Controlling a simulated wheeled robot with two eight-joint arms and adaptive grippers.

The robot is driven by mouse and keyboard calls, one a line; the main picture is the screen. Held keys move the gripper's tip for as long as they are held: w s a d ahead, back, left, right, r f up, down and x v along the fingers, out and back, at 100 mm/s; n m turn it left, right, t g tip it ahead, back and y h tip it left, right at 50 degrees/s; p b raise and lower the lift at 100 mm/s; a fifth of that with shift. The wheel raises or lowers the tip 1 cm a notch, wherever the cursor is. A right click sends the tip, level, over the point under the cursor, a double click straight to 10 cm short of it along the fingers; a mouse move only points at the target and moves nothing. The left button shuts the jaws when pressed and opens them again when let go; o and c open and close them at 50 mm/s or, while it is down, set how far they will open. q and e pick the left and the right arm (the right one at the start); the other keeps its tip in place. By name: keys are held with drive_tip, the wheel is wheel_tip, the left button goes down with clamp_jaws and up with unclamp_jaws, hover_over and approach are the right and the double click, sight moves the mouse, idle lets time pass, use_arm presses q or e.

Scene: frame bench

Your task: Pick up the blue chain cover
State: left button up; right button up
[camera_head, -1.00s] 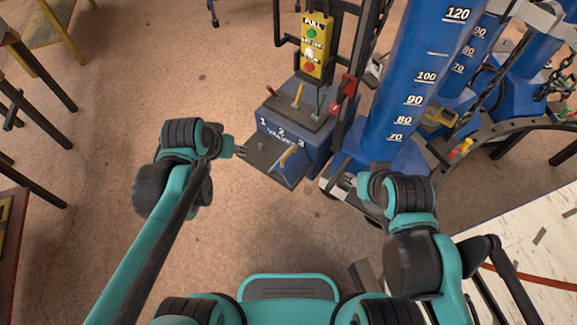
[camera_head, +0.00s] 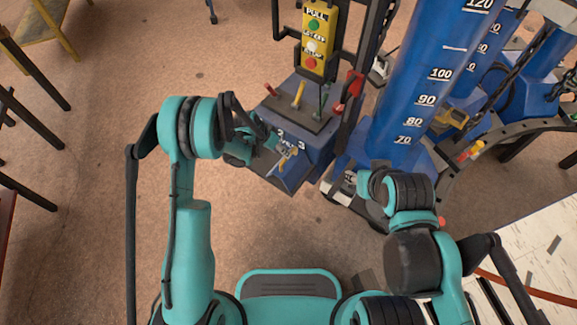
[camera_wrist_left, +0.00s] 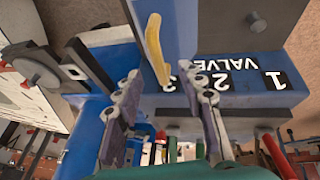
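A blue panel with a yellow handle (camera_head: 288,158) lies on the low front of the blue valve box (camera_head: 310,150); it is the likeliest chain cover, but no label confirms this. In the left wrist view the yellow handle (camera_wrist_left: 155,48) stands out from the blue panel (camera_wrist_left: 178,28). My left gripper (camera_head: 272,143) is at the panel, beside the handle. In the left wrist view my left gripper (camera_wrist_left: 161,80) has its fingers apart, with the handle's end near the gap and no visible grip. My right gripper (camera_head: 343,184) is low by the blue tower's base; its fingers are unclear.
A numbered blue tower (camera_head: 420,100) stands right of the valve box. A yellow button box (camera_head: 315,40) and a red lever (camera_head: 350,88) rise behind it. Brown floor is clear left of the box.

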sight(289, 163)
use_arm(q)
drive_tip(key=shift+b+x, duration=0.4)
drive_tip(key=shift+x, duration=0.8)
drive_tip(key=b+x, duration=0.2)
drive_tip(key=x, duration=0.2)
drive_tip(key=shift+w+d, duration=0.1)
drive_tip(key=shift+d, duration=0.15)
drive_tip(key=shift+w+d+f+b, duration=0.15)
drive_tip(key=shift+f+b, duration=0.2)
drive_tip(key=shift+f, duration=0.05)
drive_tip(key=shift+r, duration=0.1)
drive_tip(key=shift+c, duration=0.9)
clamp_jaws()
